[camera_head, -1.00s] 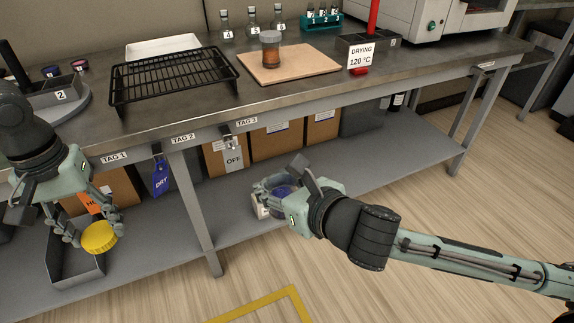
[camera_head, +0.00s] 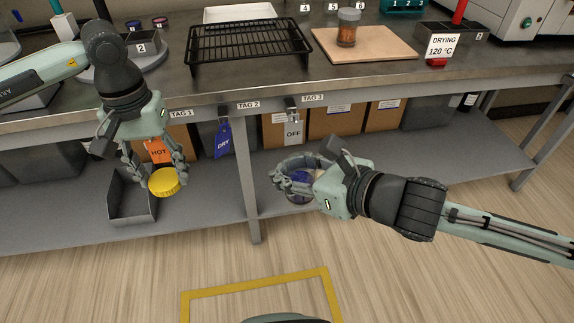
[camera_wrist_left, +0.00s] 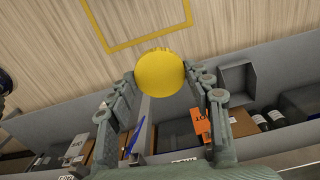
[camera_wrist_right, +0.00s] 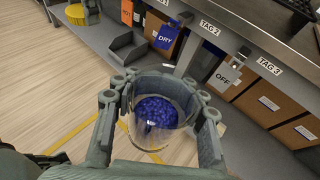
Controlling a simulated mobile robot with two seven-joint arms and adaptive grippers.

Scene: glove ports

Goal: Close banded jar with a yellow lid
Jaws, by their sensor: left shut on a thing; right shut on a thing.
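The yellow lid (camera_head: 164,182) is a round, ribbed disc between the fingers of my left gripper (camera_head: 157,176), in front of the bench's lower shelf. It also shows in the left wrist view (camera_wrist_left: 160,73). My right gripper (camera_head: 287,178) is shut around a clear jar with blue beads in it (camera_wrist_right: 155,112). The jar's top is open in the right wrist view. In the head view the fingers hide most of the jar (camera_head: 299,187), and I cannot make out a band on it. The lid is well left of the jar, apart from it.
The bench (camera_head: 180,88) carries a black wire rack (camera_head: 250,48) and another jar with orange contents (camera_head: 347,30) on a board. A grey open bin (camera_head: 130,208) is on the lower shelf beside the lid. The floor in front is clear, with yellow tape (camera_head: 255,281).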

